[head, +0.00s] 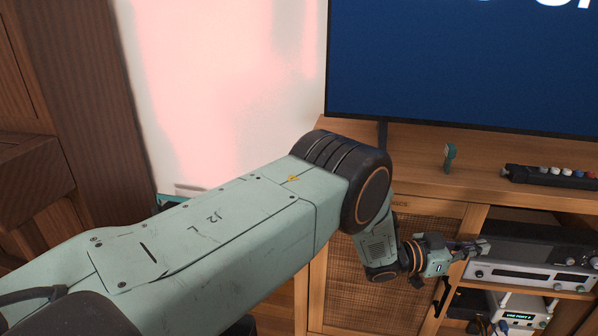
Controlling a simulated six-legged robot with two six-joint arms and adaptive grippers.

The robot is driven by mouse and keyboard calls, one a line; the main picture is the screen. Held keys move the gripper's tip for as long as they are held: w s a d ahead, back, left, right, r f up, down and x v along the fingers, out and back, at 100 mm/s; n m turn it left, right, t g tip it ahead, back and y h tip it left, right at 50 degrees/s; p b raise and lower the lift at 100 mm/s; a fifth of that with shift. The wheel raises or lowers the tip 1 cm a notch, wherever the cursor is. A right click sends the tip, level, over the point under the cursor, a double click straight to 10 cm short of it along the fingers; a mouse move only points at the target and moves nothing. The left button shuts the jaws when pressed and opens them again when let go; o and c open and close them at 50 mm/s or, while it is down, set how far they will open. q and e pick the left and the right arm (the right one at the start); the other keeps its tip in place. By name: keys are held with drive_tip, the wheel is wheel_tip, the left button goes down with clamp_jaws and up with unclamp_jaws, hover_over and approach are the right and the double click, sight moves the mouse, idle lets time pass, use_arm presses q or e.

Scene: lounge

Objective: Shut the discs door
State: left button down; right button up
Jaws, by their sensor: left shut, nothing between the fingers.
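A wooden door with a woven cane panel (352,290) is on the left part of the media cabinet (440,195), partly hidden behind my left arm. It looks flush with the cabinet front, but my arm hides much of it. My left gripper (482,247) is shut and empty, in front of the open shelf bay just right of the cane door. I cannot tell whether it touches anything. My right gripper is out of view.
A large television (465,65) stands on the cabinet, with a small teal object (449,156) and a black strip with coloured knobs (555,177) in front. The open bay holds a silver audio unit (530,277) and a white box with a green display (520,316). Dark wooden furniture (75,90) is at left.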

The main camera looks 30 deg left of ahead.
use_arm(q)
drive_tip(key=shift+w+a+n+t+y, duration=0.2)
drive_tip(key=shift+w+n+t+y, duration=0.15)
drive_tip(key=shift+w, duration=0.5)
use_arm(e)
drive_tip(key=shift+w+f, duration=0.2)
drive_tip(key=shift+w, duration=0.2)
use_arm(q)
drive_tip(key=shift+w+f, duration=0.1)
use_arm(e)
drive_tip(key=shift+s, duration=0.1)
